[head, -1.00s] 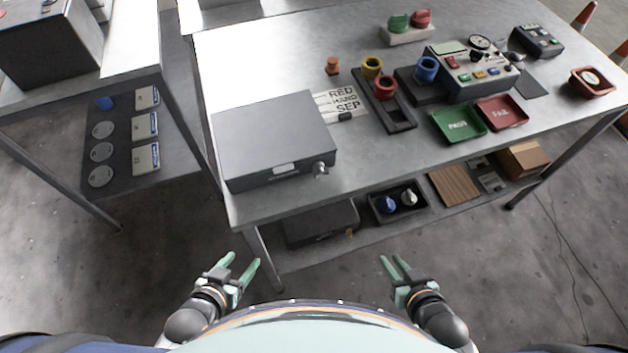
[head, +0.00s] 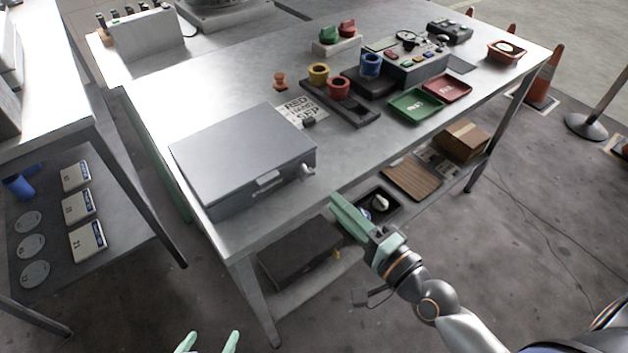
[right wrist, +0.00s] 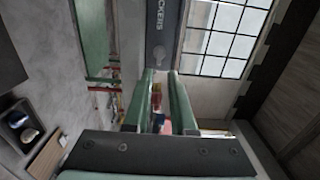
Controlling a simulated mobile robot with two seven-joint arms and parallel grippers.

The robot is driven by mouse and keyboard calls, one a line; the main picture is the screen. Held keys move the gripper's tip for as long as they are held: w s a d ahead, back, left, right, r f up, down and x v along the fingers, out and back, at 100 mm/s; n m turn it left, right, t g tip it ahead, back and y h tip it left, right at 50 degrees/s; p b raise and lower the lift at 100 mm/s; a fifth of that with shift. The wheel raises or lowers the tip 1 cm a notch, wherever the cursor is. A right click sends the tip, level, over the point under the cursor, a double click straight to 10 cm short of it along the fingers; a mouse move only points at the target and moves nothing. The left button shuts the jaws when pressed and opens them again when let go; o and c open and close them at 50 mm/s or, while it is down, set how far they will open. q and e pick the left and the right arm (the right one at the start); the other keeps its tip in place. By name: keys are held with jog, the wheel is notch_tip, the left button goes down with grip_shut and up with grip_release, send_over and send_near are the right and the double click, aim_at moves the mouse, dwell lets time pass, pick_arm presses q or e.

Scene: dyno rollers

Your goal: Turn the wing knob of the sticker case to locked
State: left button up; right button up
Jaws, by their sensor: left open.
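The sticker case (head: 240,150) is a flat grey box on the near left of the steel table. Its pale wing knob (head: 306,171) is at the right end of the front face, beside the handle. Whether the knob stands at locked is too small to tell. In the right wrist view the dark case front (right wrist: 164,28) shows part of its lettering, with the knob area (right wrist: 160,53) beyond my fingertips. My right gripper (head: 340,208) is open and empty, in front of and below the knob, not touching it. My left gripper (head: 208,342) is open and empty at the bottom edge.
The table's front edge lies between my right gripper and the case. On the shelf below are a dark box (head: 300,252) and a black bin (head: 376,206) with knobs. Cups, a green tray (head: 415,106) and a red tray (head: 447,88) stand further right.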

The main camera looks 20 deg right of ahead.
aim_at(310, 178)
jog(key=x, duration=0.8)
jog(key=shift+f, duration=0.1)
jog(key=shift+c, duration=0.3)
grip_shut()
